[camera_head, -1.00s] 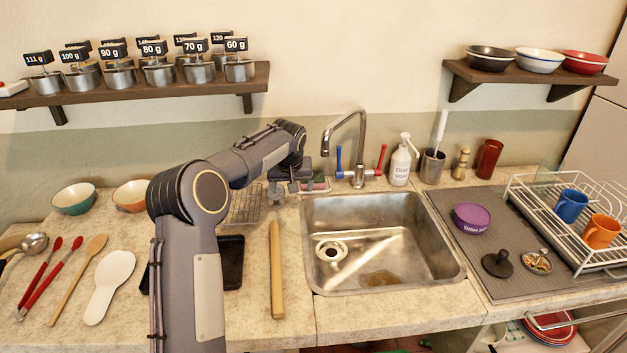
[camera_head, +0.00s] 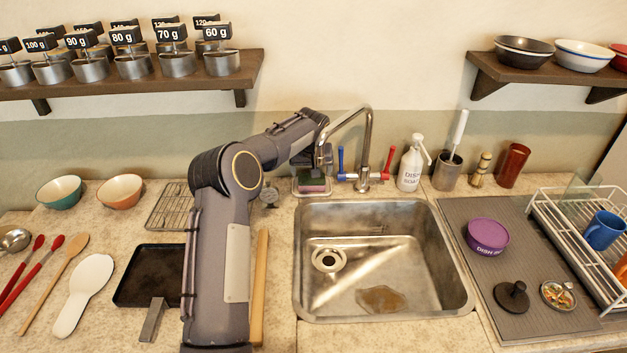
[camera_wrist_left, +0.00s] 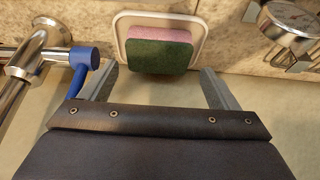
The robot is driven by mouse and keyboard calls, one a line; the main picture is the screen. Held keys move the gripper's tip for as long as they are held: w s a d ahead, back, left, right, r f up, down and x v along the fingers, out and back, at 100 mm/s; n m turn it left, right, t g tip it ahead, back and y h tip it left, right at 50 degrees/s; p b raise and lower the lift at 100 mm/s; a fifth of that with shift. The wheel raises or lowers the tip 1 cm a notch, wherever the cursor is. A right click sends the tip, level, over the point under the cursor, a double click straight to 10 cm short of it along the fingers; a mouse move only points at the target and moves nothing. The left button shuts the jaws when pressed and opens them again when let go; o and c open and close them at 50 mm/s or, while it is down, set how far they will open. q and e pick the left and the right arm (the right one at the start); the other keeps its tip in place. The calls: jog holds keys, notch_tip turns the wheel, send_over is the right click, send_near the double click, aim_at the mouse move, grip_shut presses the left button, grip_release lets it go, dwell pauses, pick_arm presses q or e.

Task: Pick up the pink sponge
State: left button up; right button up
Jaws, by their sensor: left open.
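The pink sponge (camera_head: 312,185), with a dark green layer, sits in a small pale tray (camera_head: 298,191) behind the sink's back left corner. In the left wrist view the sponge (camera_wrist_left: 160,50) shows a pink top and green front in the white-rimmed tray (camera_wrist_left: 120,26). My left gripper (camera_wrist_left: 158,82) is open, one finger at each side, with the sponge ahead of and roughly between the fingertips, apart from them. In the head view the left gripper (camera_head: 311,160) is just above the sponge and partly hidden by my arm. My right gripper is not in view.
The faucet (camera_head: 362,150) with its blue handle (camera_head: 341,160) stands right of the sponge; the handle is near a fingertip in the wrist view. A small round dial (camera_head: 270,194) is left of the tray. The sink (camera_head: 380,260) is empty.

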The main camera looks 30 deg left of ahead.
aim_at(312, 182)
pick_arm(q)
jog(key=p+x, duration=0.1)
jog(key=x, duration=0.3)
jog(key=shift+w+a+f+p, duration=0.1)
jog(key=shift+w+f+p, duration=0.2)
jog(key=shift+p, duration=0.1)
jog(key=shift+w+f, duration=0.1)
jog(key=shift+f, duration=0.2)
jog(key=shift+c, duration=0.2)
jog(key=c, duration=0.6)
